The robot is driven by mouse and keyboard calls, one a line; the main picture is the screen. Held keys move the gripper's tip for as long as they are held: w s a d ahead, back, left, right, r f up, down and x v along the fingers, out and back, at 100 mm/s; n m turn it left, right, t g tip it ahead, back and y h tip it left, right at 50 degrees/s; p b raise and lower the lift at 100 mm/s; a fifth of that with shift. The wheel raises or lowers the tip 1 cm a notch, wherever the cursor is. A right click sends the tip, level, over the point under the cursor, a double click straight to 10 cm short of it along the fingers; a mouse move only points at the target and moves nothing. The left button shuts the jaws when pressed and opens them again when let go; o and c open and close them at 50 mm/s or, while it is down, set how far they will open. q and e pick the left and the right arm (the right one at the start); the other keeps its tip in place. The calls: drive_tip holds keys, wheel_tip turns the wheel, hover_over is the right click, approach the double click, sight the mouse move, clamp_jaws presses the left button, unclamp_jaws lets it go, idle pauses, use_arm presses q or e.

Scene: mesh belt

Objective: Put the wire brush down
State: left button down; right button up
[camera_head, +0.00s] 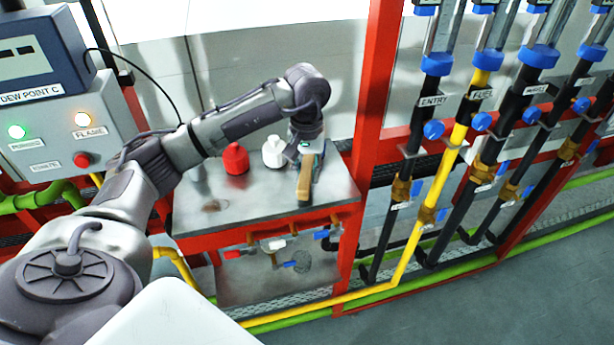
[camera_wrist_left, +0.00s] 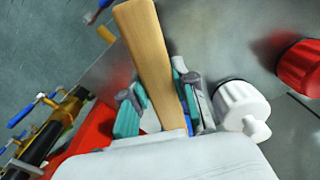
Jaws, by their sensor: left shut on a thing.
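The wire brush shows as a long tan wooden handle (camera_head: 305,180) at the right part of the metal worktop (camera_head: 250,209). My left gripper (camera_head: 309,156) is above it, pointing down, and is shut on the brush. In the left wrist view the wooden handle (camera_wrist_left: 148,52) runs between the teal-padded fingers of my left gripper (camera_wrist_left: 160,106). The brush's bristles are hidden. I cannot tell whether the brush touches the worktop. My right gripper is not in view.
A white bottle (camera_head: 273,152) stands close left of the left gripper, with a red bottle (camera_head: 235,159) farther left. The worktop's front left is clear apart from a brown stain (camera_head: 212,206). A red post (camera_head: 372,90) and pipes with blue fittings (camera_head: 433,130) stand to the right.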

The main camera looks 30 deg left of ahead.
use_arm(q)
wheel_tip(320, 180, down, 2)
drive_tip(key=shift+f+p, duration=0.15)
drive_tip(key=shift+p, duration=0.2)
drive_tip(key=shift+f, duration=0.2)
drive_tip(key=shift+f, duration=0.1)
drive_tip(key=shift+f+b, duration=0.15)
drive_tip(key=shift+b, duration=0.15)
drive_tip(key=c, duration=0.9)
unclamp_jaws()
